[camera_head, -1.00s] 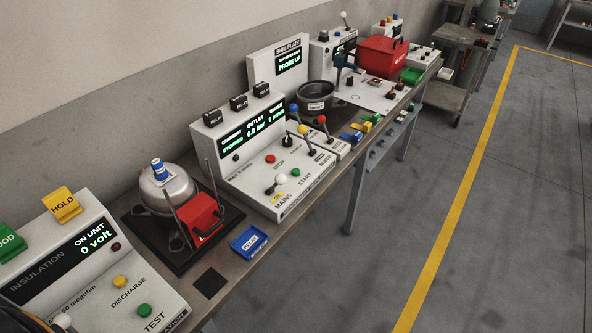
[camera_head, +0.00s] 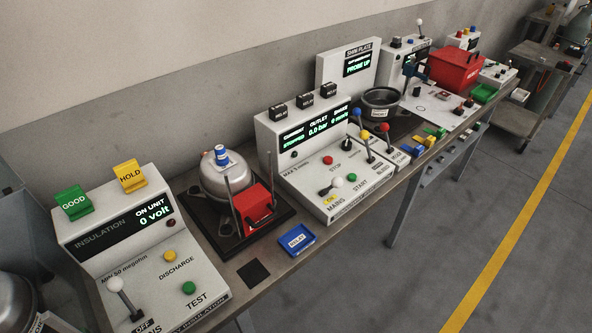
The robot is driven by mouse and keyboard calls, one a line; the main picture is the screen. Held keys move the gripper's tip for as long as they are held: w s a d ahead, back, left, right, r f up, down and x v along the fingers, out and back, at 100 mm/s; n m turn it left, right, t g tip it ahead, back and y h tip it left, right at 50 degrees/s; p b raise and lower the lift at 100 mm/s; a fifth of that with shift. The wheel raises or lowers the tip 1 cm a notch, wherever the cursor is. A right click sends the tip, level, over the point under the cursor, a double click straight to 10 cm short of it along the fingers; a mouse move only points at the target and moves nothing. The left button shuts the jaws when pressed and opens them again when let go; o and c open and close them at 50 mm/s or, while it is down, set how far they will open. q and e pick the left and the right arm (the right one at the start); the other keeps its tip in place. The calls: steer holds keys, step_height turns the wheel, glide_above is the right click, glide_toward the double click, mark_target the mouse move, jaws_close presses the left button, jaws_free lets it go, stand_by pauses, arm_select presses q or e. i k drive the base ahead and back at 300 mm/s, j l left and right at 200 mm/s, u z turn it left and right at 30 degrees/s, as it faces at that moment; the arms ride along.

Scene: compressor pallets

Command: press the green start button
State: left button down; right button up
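The green start button (camera_head: 352,177) is on the sloped front of the white compressor test panel (camera_head: 296,131), beside the word START. A red stop button (camera_head: 328,160) is up and left of it. A white-knobbed mains lever (camera_head: 336,182) stands just left of the green button, with a yellow ON label by it. The panel's display shows an outlet of 0.0 bar. A second green button (camera_head: 189,288), marked TEST, is on the insulation unit (camera_head: 110,247) at the lower left; that unit's lever (camera_head: 116,285) stands by an OFF label. Neither gripper is in view.
A silver compressor (camera_head: 222,178) with a red box sits on a dark pallet between the two units. A blue relay tray (camera_head: 297,239) lies on the bench front. Blue- and red-knobbed levers (camera_head: 385,127) rise right of the start button. Floor right of the bench is clear.

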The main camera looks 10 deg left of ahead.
mark_target(352, 176)
steer(key=i+l+u, duration=0.15)
steer(key=l+u, duration=0.25)
steer(key=i+l+u, duration=0.15)
steer(key=u, duration=0.25)
steer(key=i+l+u, duration=0.1)
steer(key=l+u, duration=0.8)
steer(key=l, duration=1.4)
